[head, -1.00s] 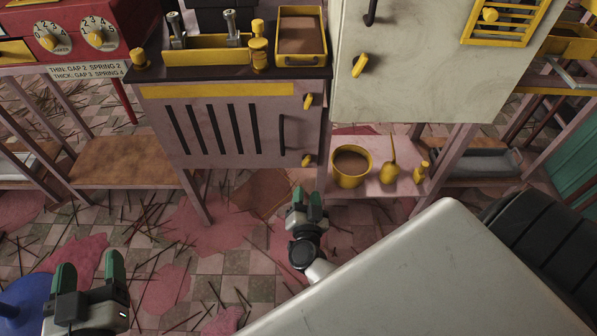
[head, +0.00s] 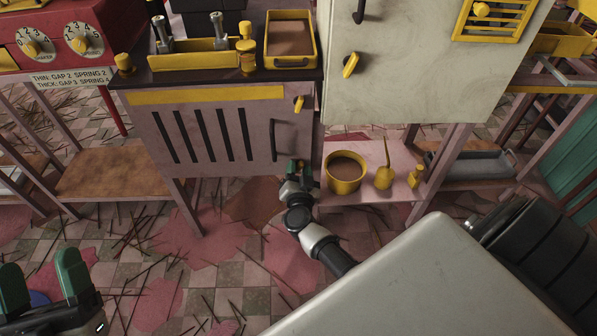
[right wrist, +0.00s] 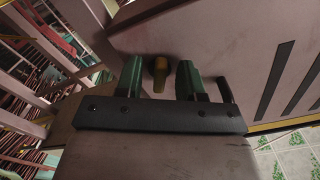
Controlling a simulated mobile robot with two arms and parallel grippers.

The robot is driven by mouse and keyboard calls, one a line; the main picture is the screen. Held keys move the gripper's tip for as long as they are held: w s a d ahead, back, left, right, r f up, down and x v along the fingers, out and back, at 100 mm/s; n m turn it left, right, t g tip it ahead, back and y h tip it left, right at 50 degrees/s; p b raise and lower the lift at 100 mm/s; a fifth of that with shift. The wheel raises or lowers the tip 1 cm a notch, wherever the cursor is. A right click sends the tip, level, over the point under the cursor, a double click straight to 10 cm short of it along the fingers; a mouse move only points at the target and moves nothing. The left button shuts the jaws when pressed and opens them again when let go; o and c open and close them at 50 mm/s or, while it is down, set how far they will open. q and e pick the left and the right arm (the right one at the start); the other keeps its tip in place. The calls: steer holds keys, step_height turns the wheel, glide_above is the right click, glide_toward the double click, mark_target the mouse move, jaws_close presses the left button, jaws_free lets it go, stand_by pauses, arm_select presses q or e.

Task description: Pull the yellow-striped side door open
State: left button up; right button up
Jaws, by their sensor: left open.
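The pink cabinet door (head: 210,135) has a yellow stripe across its top, dark vertical slots and a black bar handle (head: 275,140) near its right edge. It looks shut. A yellow upper latch (head: 299,104) sits at the top right corner. The lower yellow latch (right wrist: 160,72) shows between my right fingers in the right wrist view; my gripper hides it in the head view. My right gripper (head: 299,168) is open at the door's lower right corner. I cannot tell whether its fingers touch the latch. My left gripper (head: 40,265) is open and empty at the lower left.
A low shelf to the right holds a yellow pot (head: 345,172) and a yellow oil can (head: 384,170). A pale cabinet (head: 420,70) stands above it. Thin sticks litter the tiled floor (head: 225,275), which is otherwise open before the door.

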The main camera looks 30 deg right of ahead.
jaws_close()
stand_by(0.3)
steer(key=n+p, duration=0.2)
steer(key=p, duration=0.1)
steer(key=shift+r, duration=0.1)
steer(key=n+p, duration=0.2)
steer(key=p, duration=0.1)
steer(key=shift+n, duration=0.3)
arm_select(q)
steer(key=s+a+f+g+y, duration=0.1)
steer(key=a+f+g+y, duration=0.1)
steer(key=f+g, duration=0.6)
steer(key=s+a+f+g+y, duration=0.1)
steer(key=s+f+g+y, duration=0.1)
steer(key=f+g, duration=0.5)
steer(key=shift+a+f+n+g+y, duration=0.3)
steer(key=shift+a+f+g+y, duration=0.1)
steer(key=shift+y, duration=0.1)
arm_select(e)
steer(key=shift+s, duration=0.1)
